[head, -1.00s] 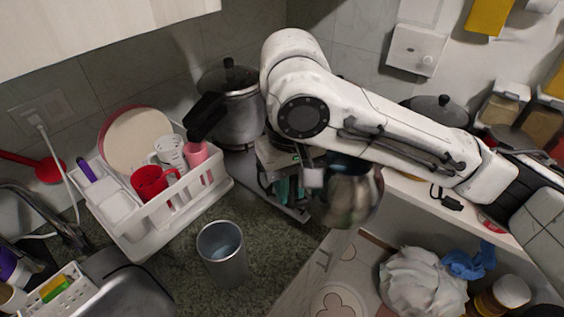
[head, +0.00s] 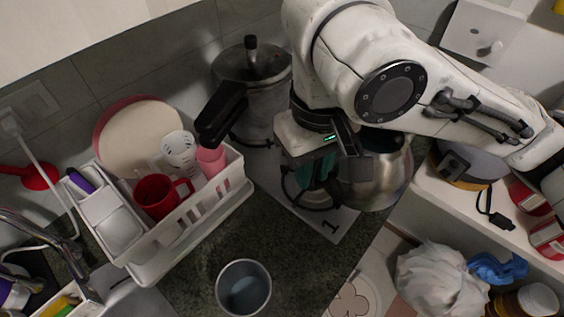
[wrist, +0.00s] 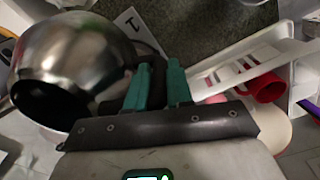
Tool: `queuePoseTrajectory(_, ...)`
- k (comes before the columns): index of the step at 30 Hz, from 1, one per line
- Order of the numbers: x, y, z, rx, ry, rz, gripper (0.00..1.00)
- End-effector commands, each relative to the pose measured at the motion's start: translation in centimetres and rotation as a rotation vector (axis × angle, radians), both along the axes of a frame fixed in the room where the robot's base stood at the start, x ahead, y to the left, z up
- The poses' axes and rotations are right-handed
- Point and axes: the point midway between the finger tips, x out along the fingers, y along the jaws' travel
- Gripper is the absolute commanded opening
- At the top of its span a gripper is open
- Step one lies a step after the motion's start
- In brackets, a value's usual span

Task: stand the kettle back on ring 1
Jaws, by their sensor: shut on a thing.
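The steel kettle (head: 382,178) is at the right side of the hob plate, and its body overlaps the plate's right edge in the head view. In the wrist view the kettle (wrist: 80,50) is at the left, its round body tilted in the picture. My gripper (head: 312,180) has teal fingers, seen in the wrist view (wrist: 158,82), shut on a dark part beside the kettle's body, apparently its handle. The ring end marked "1" (head: 330,226) shows at the plate's front corner. My arm and the kettle hide much of the plate. I cannot tell if the kettle touches it.
A large pressure pot (head: 250,95) with a long black handle stands behind, at the plate's back. A white dish rack (head: 190,215) with a red mug (head: 160,197) is at the left. A grey cup (head: 243,287) stands in front. A white shelf (head: 460,208) is at the right.

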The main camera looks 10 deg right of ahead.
Motion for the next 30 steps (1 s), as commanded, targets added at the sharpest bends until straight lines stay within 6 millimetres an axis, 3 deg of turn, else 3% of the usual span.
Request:
queuePoseTrajectory(7,4.8,2.2,-2.2,0.0,0.001,-0.002,0.0)
queuePoseTrajectory(15,8.1,3.7,-6.4,0.0,0.001,-0.002,0.0)
queuePoseTrajectory(30,9.9,4.2,-9.9,-0.004,-0.002,-0.003,0.0)
